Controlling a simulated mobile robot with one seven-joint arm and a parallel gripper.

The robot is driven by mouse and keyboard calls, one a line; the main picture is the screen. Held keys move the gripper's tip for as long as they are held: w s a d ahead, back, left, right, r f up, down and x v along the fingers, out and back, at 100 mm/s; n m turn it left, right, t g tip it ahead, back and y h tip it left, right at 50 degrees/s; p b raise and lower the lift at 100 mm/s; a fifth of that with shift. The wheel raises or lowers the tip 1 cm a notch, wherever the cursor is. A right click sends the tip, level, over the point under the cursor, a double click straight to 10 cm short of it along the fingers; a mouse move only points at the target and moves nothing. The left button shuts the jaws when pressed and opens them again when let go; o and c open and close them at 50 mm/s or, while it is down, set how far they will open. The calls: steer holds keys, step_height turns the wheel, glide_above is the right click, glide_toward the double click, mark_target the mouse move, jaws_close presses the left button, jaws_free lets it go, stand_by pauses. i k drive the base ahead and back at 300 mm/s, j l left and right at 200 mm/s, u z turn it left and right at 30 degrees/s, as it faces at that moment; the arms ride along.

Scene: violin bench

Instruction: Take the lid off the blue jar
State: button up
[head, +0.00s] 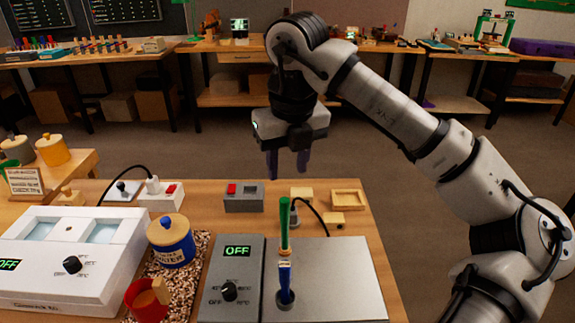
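The blue jar (172,246) stands upright on a speckled mat at the left of the bench, with a pale label on its front. Its tan lid (168,229) with a blue knob (165,222) sits on top of it. My gripper (288,163) hangs fingers down above the back edge of the bench, to the right of the jar and well apart from it. Its two dark purple fingers are spread with a gap between them, and nothing shows in them.
A white bath unit (65,285) stands left of the jar, and a red cup (147,303) in front. A grey hotplate unit (233,274) with upright green and blue tools is at right. A switch box (243,197) sits behind.

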mark_target(167, 230)
steer(key=i+u, duration=0.25)
steer(key=u, duration=0.15)
steer(key=i+u, duration=0.35)
steer(key=k+j, duration=0.05)
